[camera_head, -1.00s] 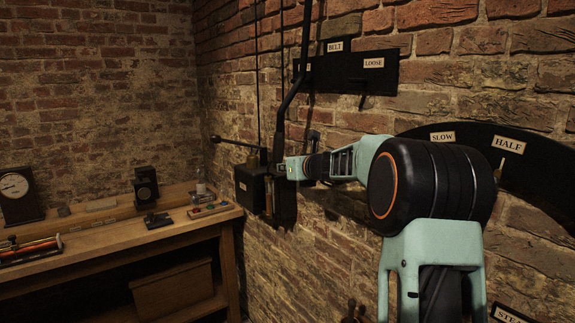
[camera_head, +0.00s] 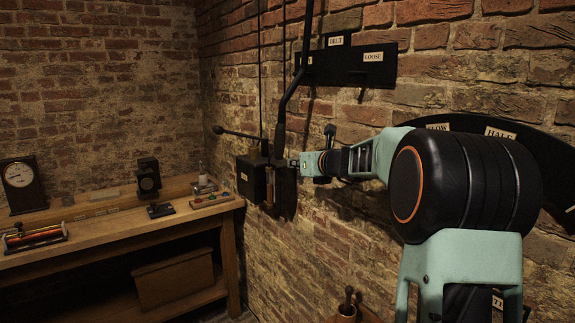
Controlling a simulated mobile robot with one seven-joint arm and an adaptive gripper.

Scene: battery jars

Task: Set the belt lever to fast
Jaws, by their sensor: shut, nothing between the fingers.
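The belt lever (camera_head: 289,95) is a long dark bent rod on the brick wall, rising from a dark bracket. In this view its upper part crosses the left end of the black BELT plate (camera_head: 335,66). The plate's LOOSE label (camera_head: 373,57) is to the right, with a small peg below it. A small label at the plate's left end is partly hidden by the lever. My gripper (camera_head: 294,163) is shut and empty, small in view, close to the lever's lower end and bracket; I cannot tell if it touches.
A dark box (camera_head: 251,178) with a horizontal rod is left of the bracket. A wooden bench (camera_head: 120,228) with a clock (camera_head: 20,183) and small instruments stands at left. A black curved plate marked HALF (camera_head: 500,133) is behind my arm at right.

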